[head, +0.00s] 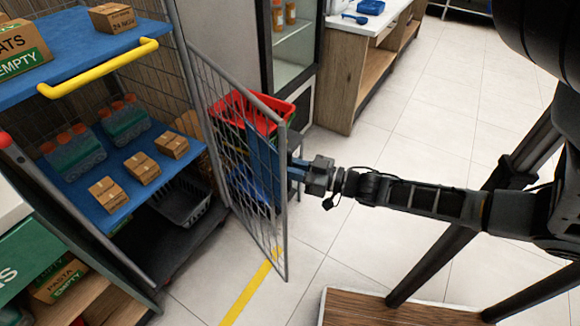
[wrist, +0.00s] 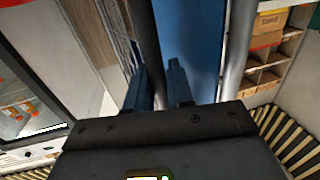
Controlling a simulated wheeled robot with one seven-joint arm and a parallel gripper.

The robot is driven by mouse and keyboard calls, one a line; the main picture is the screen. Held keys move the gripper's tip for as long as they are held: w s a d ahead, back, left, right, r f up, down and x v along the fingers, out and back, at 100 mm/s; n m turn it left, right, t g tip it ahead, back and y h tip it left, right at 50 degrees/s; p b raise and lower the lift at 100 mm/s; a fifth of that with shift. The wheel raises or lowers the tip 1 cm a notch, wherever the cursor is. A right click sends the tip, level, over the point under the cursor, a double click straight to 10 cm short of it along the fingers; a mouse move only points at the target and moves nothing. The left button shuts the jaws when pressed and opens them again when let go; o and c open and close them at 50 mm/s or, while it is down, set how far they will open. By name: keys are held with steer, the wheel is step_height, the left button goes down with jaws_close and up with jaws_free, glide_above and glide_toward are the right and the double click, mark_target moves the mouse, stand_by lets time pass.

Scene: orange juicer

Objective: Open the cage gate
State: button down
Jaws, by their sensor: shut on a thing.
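The cage gate (head: 281,222) is a grey metal frame with wire mesh, hinged on the roll cage at its left. It stands swung out from the cage front, which is open to view. My gripper (head: 296,171) is at the gate's outer upright, about mid-height, shut on it. In the wrist view, a dark upright bar of the gate (wrist: 147,35) runs between the two blue fingers of my gripper (wrist: 160,85). The exact contact at the fingertips is partly hidden. The cage (head: 185,70) has blue shelves.
A yellow handle bar (head: 100,70) crosses the upper shelf. Bottle packs and small boxes (head: 142,167) sit on the lower shelf, above a black basket (head: 180,200). Red and blue baskets (head: 262,105) stand behind the gate. Tiled floor (head: 420,130) is free on the right.

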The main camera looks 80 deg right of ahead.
steer(key=c, duration=1.2)
jaws_free()
steer(key=shift+w, duration=0.15)
steer(key=shift+o, duration=0.2)
steer(key=s+a+b, duration=0.1)
steer(key=s, duration=0.6)
steer(key=shift+s, duration=0.4)
steer(key=shift+a, duration=0.1)
steer(key=s+a+r+g+y, duration=0.1)
steer(key=a+r, duration=0.3)
steer(key=a, duration=0.5)
steer(key=s+a+r+n+g, duration=0.1)
steer(key=a+r, duration=0.4)
steer(key=a, duration=0.5)
steer(key=s+a+r+g+y, duration=0.1)
steer(key=a+r, duration=0.3)
steer(key=a, duration=0.6)
steer(key=shift+s+r+n+y, duration=0.2)
steer(key=shift+s+n+y, duration=0.1)
